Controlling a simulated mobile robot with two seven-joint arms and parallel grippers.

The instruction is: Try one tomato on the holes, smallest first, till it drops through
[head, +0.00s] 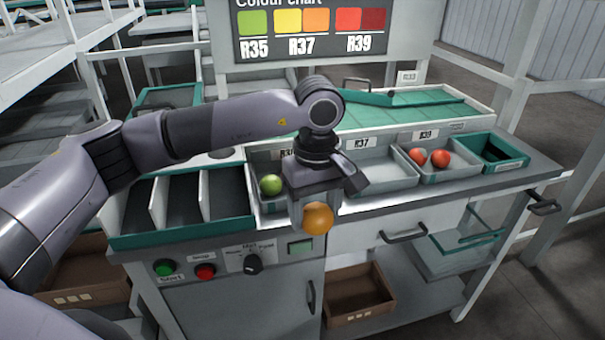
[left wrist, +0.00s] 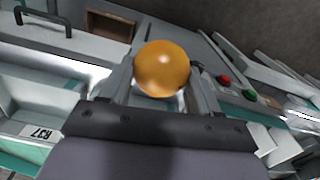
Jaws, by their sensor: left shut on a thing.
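My left gripper (head: 308,214) is shut on an orange tomato (head: 318,219) and holds it in front of the bench's front edge, above the control panel. In the left wrist view the tomato (left wrist: 161,69) sits between the two fingers. A green tomato (head: 271,185) lies in the compartment left of the gripper. Two red tomatoes, one (head: 418,157) left of the other (head: 440,159), lie in the R39 tray (head: 462,165). No plate with holes can be made out; my left arm hides part of the bench. My right gripper is not in view.
The R37 tray (head: 380,178) looks empty. Dark lanes (head: 178,205) lie at the bench's left. A green button (head: 165,268), a red button (head: 205,271) and a knob (head: 253,264) are on the front. A colour chart (head: 320,30) stands behind. A drawer handle (head: 403,234) sticks out.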

